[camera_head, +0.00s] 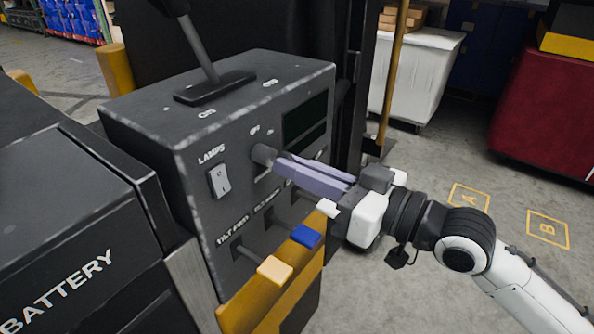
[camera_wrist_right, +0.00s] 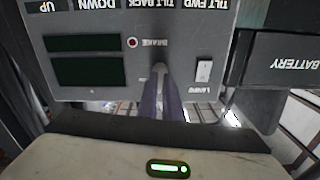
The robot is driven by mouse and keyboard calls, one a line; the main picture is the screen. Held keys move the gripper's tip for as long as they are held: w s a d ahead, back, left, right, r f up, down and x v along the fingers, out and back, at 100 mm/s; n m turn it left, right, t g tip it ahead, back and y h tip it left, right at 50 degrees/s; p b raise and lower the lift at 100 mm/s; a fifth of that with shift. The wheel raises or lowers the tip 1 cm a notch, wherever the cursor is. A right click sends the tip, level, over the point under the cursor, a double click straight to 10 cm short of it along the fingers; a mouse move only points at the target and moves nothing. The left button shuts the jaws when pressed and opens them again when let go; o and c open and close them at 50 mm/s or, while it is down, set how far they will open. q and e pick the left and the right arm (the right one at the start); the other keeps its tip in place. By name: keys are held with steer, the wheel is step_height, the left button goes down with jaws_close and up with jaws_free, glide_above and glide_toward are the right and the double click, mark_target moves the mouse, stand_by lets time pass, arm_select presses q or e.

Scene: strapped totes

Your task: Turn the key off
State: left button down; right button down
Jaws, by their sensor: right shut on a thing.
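The key (camera_head: 262,154) is a grey round-ended piece on the front face of a dark control panel (camera_head: 190,150), right of the white lamps switch (camera_head: 220,180). My right gripper (camera_head: 281,166) reaches in from the right, with its long purple fingers closed together on the key. In the right wrist view the key (camera_wrist_right: 160,71) shows upside down between the fingertips (camera_wrist_right: 160,88). The fingers hide part of the key, and its turn angle is hard to read. My left gripper is not in view.
Levers with white (camera_head: 328,208), blue (camera_head: 306,236) and beige (camera_head: 275,270) knobs stick out below my right gripper. A tall lever (camera_head: 199,50) stands on the panel top. A battery cover (camera_head: 70,235) lies left. Open floor (camera_head: 420,275) is at right.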

steer(key=shift+f+n, duration=0.1)
steer(key=shift+n, duration=0.6)
steer(key=c, duration=1.9)
jaws_free()
steer(key=shift+d, duration=0.1)
steer(key=shift+b+v, duration=1.1)
steer(key=shift+v, duration=3.95)
